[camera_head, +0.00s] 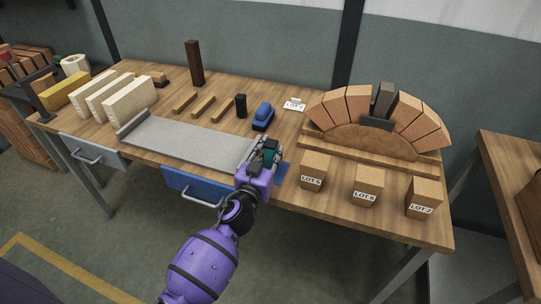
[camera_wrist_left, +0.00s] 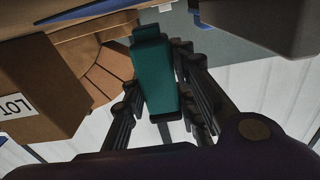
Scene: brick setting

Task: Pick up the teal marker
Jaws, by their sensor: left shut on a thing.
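The teal marker (camera_wrist_left: 155,75) is a blocky dark-teal piece between the fingers of my left gripper (camera_wrist_left: 160,115) in the left wrist view. The fingers are shut on it from both sides. In the head view my purple left gripper (camera_head: 262,160) is at the front edge of the workbench, at the right end of the grey tray. The teal marker (camera_head: 270,150) shows there as a small dark-teal patch, partly hidden by the fingers. I cannot tell whether it touches the bench. My right gripper is not in view.
The long grey tray (camera_head: 180,138) lies left of the gripper. Boxes marked LOT, such as the nearest one (camera_head: 314,168), stand to the right, before a brick arch (camera_head: 345,108). A blue tool (camera_head: 263,115) and a dark cylinder (camera_head: 240,106) stand behind. A blue drawer (camera_head: 190,185) is below.

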